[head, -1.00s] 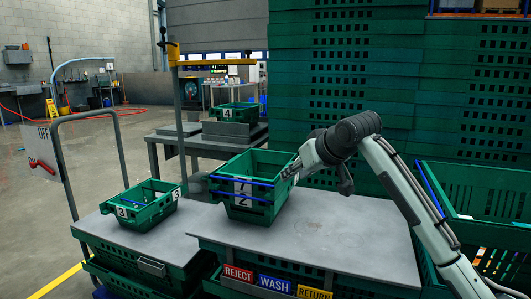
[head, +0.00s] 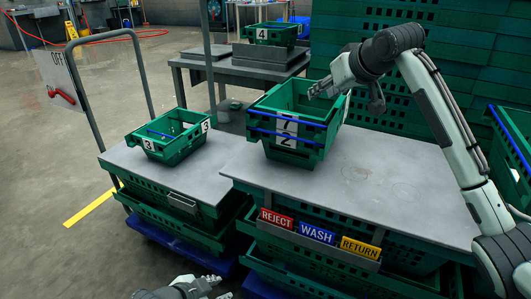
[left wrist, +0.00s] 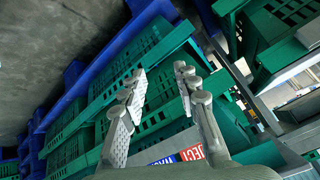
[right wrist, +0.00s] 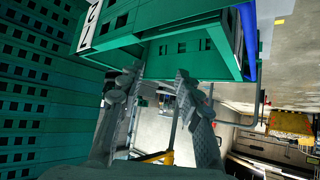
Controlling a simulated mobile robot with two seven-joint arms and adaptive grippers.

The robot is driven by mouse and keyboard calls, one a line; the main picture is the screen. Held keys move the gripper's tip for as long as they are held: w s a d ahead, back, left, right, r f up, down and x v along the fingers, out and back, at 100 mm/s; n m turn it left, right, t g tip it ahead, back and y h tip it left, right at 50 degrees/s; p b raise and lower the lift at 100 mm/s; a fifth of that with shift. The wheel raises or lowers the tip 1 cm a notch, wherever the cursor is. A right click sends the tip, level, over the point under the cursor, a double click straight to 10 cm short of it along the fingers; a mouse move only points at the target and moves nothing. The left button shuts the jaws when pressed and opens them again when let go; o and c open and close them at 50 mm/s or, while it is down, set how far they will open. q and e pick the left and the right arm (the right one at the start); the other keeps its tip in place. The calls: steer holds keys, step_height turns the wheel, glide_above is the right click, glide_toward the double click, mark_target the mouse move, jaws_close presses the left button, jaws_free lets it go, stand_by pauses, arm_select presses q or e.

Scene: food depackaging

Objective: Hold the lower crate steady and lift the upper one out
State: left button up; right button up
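Two green crates are stacked on the grey tabletop. The upper crate (head: 308,119), labelled 7, sits in the lower crate (head: 271,146), labelled 2; each has a blue strip along its front. My right gripper (head: 319,90) is at the rear right rim of the upper crate. In the right wrist view its fingers (right wrist: 157,76) are apart, with green crate wall close to the tips; contact cannot be told. My left gripper (head: 218,287) is low at the bottom of the head view, away from the stack. In the left wrist view its fingers (left wrist: 157,78) are apart and empty.
A small crate 3 (head: 170,150) stands on the left grey top. Crate 4 (head: 268,33) is on a bench behind. Red REJECT (head: 277,219), blue WASH (head: 317,231) and yellow RETURN (head: 360,247) signs line the front edge. Tall green crate stacks stand behind right. The tabletop right of the stack is clear.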

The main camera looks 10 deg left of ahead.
arm_select(q)
steer(key=w+d+r+m+t+h, duration=0.2)
steer(key=w+d+r+m+h, duration=0.1)
steer(key=w+d+r+m, duration=0.4)
steer(key=m+t+h, duration=0.6)
steer(key=m, duration=0.4)
glide_toward(293, 139)
steer(key=shift+g+h, duration=0.3)
steer(key=x, duration=0.8)
steer(key=shift+w+a, duration=0.2)
steer(key=shift+c, duration=0.4)
jaws_close()
